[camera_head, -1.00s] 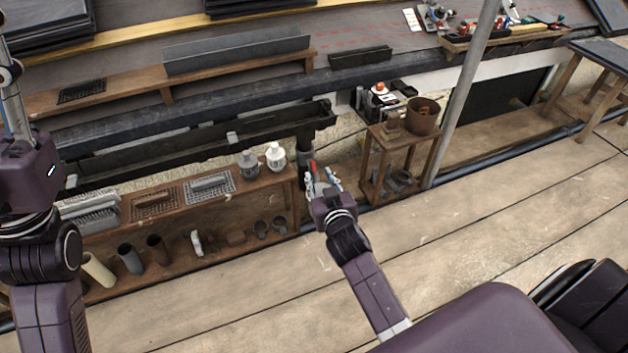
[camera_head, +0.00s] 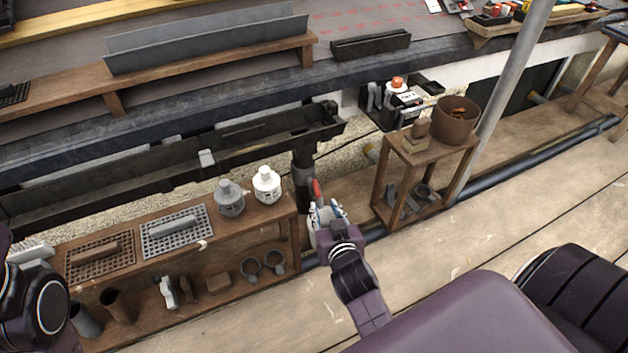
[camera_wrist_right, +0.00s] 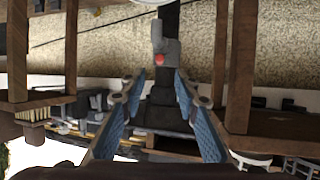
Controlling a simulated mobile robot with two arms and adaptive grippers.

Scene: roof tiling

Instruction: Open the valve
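The valve is on the dark vertical downpipe (camera_head: 303,168) below the gutter. Its red handle (camera_head: 316,188) shows just above my right gripper (camera_head: 322,214) in the head view. In the right wrist view, the grey valve body (camera_wrist_right: 172,50) with a red spot sits on the dark pipe, straight beyond the fingertips. My right gripper (camera_wrist_right: 159,88) is open there, its two blue-padded fingers spread on either side of the pipe line, with nothing between the pads. I cannot tell whether a fingertip touches the handle.
A low wooden shelf (camera_head: 225,235) with bottles, grates and pipe pieces stands left of the pipe. A small wooden stand (camera_head: 425,155) with a brown bucket (camera_head: 456,120) stands to the right. The gutter (camera_head: 180,160) runs above. The plank floor in front is clear.

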